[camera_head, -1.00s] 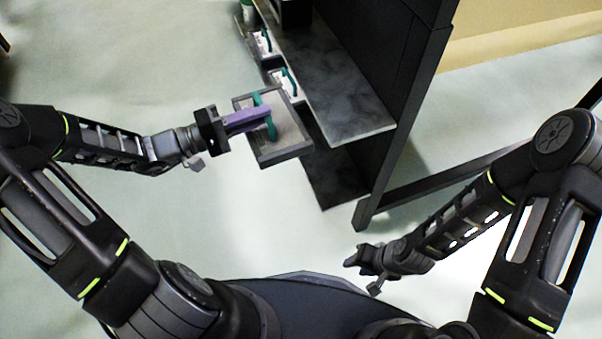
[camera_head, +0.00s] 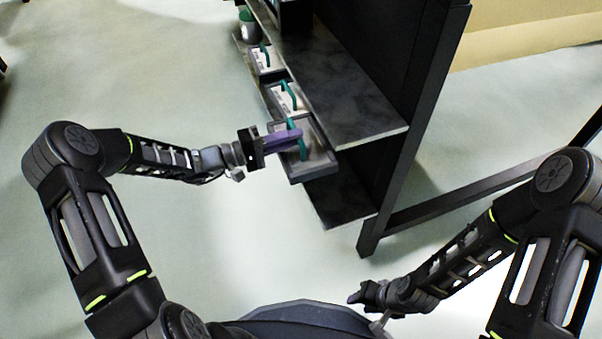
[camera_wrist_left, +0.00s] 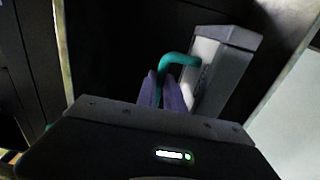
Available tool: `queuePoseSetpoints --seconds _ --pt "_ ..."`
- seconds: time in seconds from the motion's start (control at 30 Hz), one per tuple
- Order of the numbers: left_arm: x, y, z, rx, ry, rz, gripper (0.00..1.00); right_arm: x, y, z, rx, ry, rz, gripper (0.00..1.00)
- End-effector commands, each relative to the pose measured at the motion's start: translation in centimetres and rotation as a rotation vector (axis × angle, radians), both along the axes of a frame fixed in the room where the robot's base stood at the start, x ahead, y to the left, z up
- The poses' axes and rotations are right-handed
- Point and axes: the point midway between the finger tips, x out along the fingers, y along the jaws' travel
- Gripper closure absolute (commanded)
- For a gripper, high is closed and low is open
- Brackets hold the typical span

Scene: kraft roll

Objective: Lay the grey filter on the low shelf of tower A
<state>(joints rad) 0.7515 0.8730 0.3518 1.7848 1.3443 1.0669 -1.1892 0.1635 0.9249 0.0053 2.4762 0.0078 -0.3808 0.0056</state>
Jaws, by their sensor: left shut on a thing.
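The grey filter (camera_head: 318,165), a shallow grey tray-like piece with a teal handle, hangs at the near end of the dark shelf tower (camera_head: 415,85). My left gripper (camera_head: 300,142) has its purple fingers shut on the teal handle. In the left wrist view the fingers (camera_wrist_left: 162,92) pinch the handle, and the filter (camera_wrist_left: 225,62) stands out to the right. The low shelf (camera_head: 345,195) shows below the filter, beneath the upper shelf (camera_head: 345,95). I cannot tell whether the filter touches it. My right gripper (camera_head: 362,295) is low, away from the tower; its jaws are unclear.
Two similar pieces with teal handles (camera_head: 286,97) (camera_head: 263,58) sit in a row further along the tower. A green-topped container (camera_head: 248,27) stands beyond them. The upper shelf's edge overhangs close to the filter. The pale floor (camera_head: 180,90) to the left is clear.

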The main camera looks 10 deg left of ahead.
Motion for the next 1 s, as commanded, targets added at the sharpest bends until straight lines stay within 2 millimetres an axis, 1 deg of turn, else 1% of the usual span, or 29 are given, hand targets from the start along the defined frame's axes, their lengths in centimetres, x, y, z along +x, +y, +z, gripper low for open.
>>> queuePoseSetpoints --seconds 0.07,0.17,0.27,0.4,0.5,0.6,0.87,0.93,1.0 --pt "0.0 0.0 0.1 -0.001 -0.002 0.000 1.00 0.0 0.0 0.0 0.000 0.000 0.000 0.64" --pt "0.0 0.0 -0.4 -0.002 -0.001 0.000 1.00 0.0 0.0 -0.3 0.000 0.000 0.000 0.64" --pt "0.0 0.0 -1.9 -0.002 -0.001 0.000 1.00 0.1 0.0 -1.0 0.000 -0.002 -0.001 0.64" --pt "0.0 0.0 -4.6 -0.003 0.001 0.000 1.00 0.2 0.0 -2.2 -0.001 -0.006 -0.003 0.64" --pt "0.0 0.0 -5.9 -0.002 -0.002 -0.001 1.00 0.3 0.1 -2.8 -0.002 -0.010 -0.005 0.64" --pt "0.0 0.0 -6.3 -0.001 -0.003 -0.001 1.00 0.4 0.1 -2.9 -0.002 -0.010 -0.006 0.64" --pt "0.0 0.0 -6.2 -0.001 -0.002 0.000 1.00 0.4 0.1 -2.8 -0.002 -0.013 -0.006 0.64" --pt "0.0 0.0 -6.8 -0.002 -0.001 0.000 1.00 0.5 0.1 -3.1 -0.002 -0.013 -0.006 0.64" --pt "0.0 0.0 -7.8 -0.002 -0.001 0.000 1.00 0.5 0.1 -3.6 -0.003 -0.014 -0.007 0.64"
